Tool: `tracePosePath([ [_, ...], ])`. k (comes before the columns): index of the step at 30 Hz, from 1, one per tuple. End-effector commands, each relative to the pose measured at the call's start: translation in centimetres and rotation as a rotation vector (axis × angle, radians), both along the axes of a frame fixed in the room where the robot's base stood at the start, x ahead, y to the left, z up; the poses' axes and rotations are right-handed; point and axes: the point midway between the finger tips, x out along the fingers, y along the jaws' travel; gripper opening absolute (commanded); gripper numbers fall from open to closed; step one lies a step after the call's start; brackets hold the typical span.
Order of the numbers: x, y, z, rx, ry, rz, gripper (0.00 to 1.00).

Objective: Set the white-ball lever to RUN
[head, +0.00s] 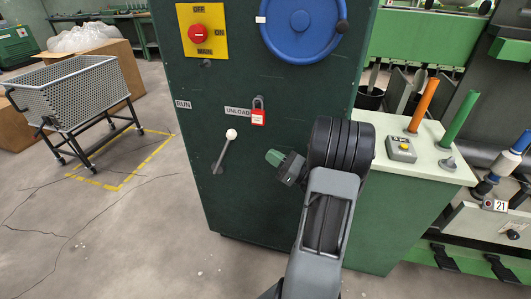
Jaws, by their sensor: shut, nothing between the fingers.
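The lever (223,151) with a white ball (231,134) sticks out of the dark green machine cabinet (215,205). It leans up and to the right, with its ball just below the UNLOAD label (238,112). The RUN label (183,104) is to the upper left, near the cabinet's left edge. My gripper (272,156) is to the right of the lever and slightly lower than the ball, apart from it. It looks shut and empty. My dark arm hides part of the cabinet's right side.
Above are a red switch on a yellow plate (188,48) and a blue handwheel (300,38). A wire cart (75,95) is left; the cabinet front left of the lever is clear.

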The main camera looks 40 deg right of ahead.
Motion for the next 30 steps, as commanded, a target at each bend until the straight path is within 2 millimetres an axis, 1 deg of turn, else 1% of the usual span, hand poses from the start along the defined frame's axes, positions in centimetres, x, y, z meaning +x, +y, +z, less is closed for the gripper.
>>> tracePosePath([
  [1, -0.2, -0.2, -0.6, -0.001, 0.0, -0.001, 0.0],
  [7, -1.3, -1.2, -2.5, -0.001, 0.001, 0.0, 0.0],
  [10, -1.5, -1.4, -2.5, -0.001, 0.0, 0.002, 0.0],
  [19, -1.3, -1.3, -2.2, -0.001, 0.0, 0.004, 0.0],
  [23, -0.4, -0.7, -1.8, -0.001, 0.0, 0.006, 0.0],
  [26, 0.8, 0.0, -1.3, -0.003, -0.001, 0.008, 0.0],
  [30, 3.0, 1.3, -0.3, -0.003, -0.002, 0.008, 0.0],
])
